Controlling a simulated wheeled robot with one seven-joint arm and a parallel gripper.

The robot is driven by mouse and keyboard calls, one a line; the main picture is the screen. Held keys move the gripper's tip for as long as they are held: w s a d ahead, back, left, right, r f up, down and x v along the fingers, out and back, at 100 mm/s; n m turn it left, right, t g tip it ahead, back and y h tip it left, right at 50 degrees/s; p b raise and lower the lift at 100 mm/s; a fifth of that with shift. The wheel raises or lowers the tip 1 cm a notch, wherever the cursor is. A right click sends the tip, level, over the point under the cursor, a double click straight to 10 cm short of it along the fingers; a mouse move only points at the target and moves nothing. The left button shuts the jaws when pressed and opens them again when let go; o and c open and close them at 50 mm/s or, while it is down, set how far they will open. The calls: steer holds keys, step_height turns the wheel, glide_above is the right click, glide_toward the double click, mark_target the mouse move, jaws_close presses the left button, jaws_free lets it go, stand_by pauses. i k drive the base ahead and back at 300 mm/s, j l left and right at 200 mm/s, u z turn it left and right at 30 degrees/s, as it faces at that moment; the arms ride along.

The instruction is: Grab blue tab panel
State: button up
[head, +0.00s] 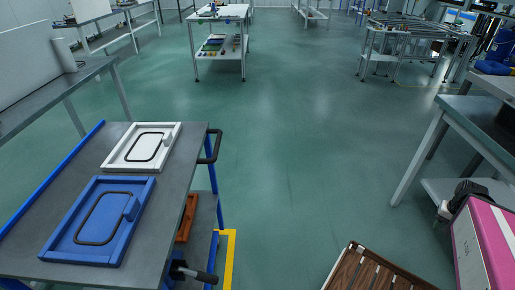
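The blue panel (66,238) lies flat on the near part of a grey-topped cart (188,192) at the left in the head view. It has a raised rim, a dark rounded loop on its face and a small blue tab (131,208) at its right side. A similar white panel (115,157), with a dark loop and a pale tab, lies just behind it. The two panels are close together but look separate. My gripper is not in view.
The cart has a blue left edge, a black handle (217,147) and an orange-brown item (186,219) below. A slatted brown crate (372,272) and a pink box (486,245) stand at the lower right. Green floor (300,150) is open between the cart and the right-hand table (480,125).

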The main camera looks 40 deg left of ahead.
mark_target(98, 230)
steer(key=k+l, duration=0.1)
steer(key=k, duration=0.4)
steer(key=k+l, duration=0.15)
steer(key=k, duration=0.35)
steer(key=k+u, duration=0.1)
steer(key=u, duration=2.65)
